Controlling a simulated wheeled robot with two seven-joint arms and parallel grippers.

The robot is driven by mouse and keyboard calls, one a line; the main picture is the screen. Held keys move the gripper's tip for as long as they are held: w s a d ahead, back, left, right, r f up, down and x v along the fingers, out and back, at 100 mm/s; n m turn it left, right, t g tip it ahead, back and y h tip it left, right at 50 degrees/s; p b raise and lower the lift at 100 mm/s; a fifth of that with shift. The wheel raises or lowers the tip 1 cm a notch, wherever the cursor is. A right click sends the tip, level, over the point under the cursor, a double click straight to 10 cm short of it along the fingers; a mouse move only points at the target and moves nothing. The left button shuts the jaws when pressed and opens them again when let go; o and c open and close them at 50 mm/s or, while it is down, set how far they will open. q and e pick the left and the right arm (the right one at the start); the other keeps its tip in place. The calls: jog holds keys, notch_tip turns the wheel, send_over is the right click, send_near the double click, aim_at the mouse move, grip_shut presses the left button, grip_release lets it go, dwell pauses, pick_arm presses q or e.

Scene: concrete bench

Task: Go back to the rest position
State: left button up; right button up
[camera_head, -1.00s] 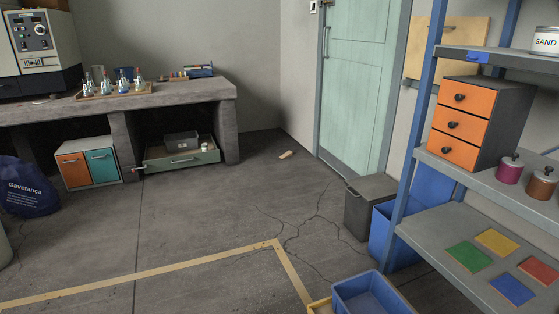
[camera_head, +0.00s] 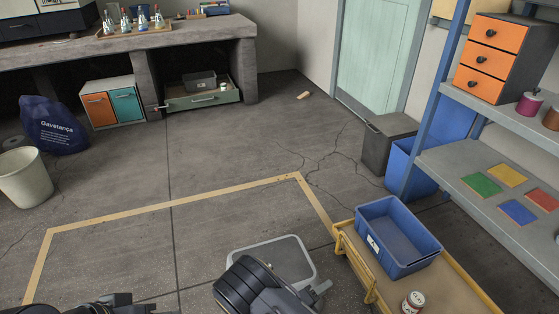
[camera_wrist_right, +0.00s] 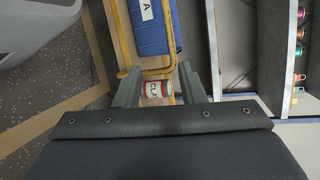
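My right gripper (camera_head: 320,288) shows at the bottom middle of the head view, low in front of me and left of the yellow cart. In the right wrist view its two fingers (camera_wrist_right: 159,72) stand apart with nothing held between them. A white can with a red band (camera_wrist_right: 157,89) shows in the gap between the fingers, but it stands beyond them on the cart. In the head view the same can (camera_head: 413,302) sits on the cart, apart from the gripper. Dark parts of my left arm show at the bottom left edge; I cannot make out its gripper.
The yellow cart (camera_head: 455,292) stands at the lower right with a blue bin (camera_head: 398,240) on it. A shelf rack (camera_head: 478,165) rises at the right. A white bucket (camera_head: 24,178) stands at the far left.

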jog(key=s+d+r+m+g+y, duration=0.2)
jog(key=s+d+r+m+g, duration=0.15)
jog(key=r+m, duration=0.35)
jog(key=s+d+r+m+g+y, duration=0.25)
jog(key=r+m+g, duration=0.2)
jog(key=m, duration=0.35)
jog(key=s+d+r+m+g+y, duration=0.2)
jog(key=s+d+r+m+g, duration=0.1)
jog(key=r+m, duration=0.4)
jog(key=s+r+m+t+y, duration=0.8)
jog(key=s+r+m, duration=0.55)
jog(key=m, duration=0.75)
notch_tip(320, 180, up, 35)
jog(key=y+p, duration=0.1)
jog(key=p, duration=3.3)
jog(key=shift+w+a+g, duration=0.15)
jog(key=shift+a+g, duration=0.25)
jog(key=shift+f+y, duration=0.15)
jog(key=shift+y, duration=0.1)
